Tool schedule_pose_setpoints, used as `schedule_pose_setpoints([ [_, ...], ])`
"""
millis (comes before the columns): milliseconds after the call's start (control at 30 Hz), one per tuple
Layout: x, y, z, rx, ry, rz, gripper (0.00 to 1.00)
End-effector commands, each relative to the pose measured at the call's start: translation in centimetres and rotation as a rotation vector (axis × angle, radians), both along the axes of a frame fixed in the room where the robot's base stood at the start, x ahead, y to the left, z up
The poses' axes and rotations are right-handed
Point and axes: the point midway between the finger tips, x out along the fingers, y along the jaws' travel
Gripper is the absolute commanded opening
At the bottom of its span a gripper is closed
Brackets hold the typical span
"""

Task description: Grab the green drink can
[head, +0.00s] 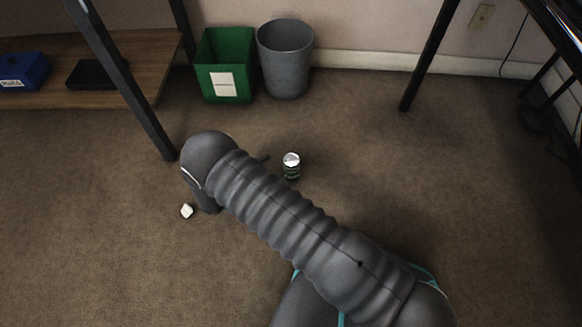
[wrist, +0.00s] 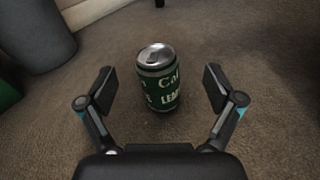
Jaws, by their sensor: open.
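The green drink can (wrist: 158,82) stands upright on the carpet in the wrist view, with a silver top and pale lettering. It also shows in the head view (head: 292,170), just right of my arm. My gripper (wrist: 160,88) is open, with one finger on each side of the can and a gap on both sides. The can stands between the fingertips or slightly beyond them. In the head view my arm hides most of the gripper; only a dark bit shows beside the can.
A green bin (head: 225,66) and a grey bin (head: 286,60) stand by the back wall. A small white object (head: 187,211) lies on the carpet left of my arm. A dark table leg (head: 133,95) stands at left, another (head: 428,60) at right. Carpet around the can is clear.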

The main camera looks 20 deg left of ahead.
Motion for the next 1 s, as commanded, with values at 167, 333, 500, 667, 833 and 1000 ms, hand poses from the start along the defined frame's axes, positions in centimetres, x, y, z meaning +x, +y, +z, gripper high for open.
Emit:
schedule_pose_setpoints([
  [167,-2.6,1.4,-4.5,-0.101,-0.014,0.135,0.91],
  [333,-3.4,1.8,-6.2,-0.137,-0.022,0.19,0.91],
  [500,-1.9,0.9,-6.4,-0.141,-0.022,0.194,0.91],
  [667,0.7,-0.7,-6.4,-0.142,-0.022,0.193,0.91],
  [833,2.9,-1.8,-6.4,-0.141,-0.022,0.194,0.91],
  [1000,3.9,-2.3,-6.4,-0.14,-0.023,0.196,0.91],
])
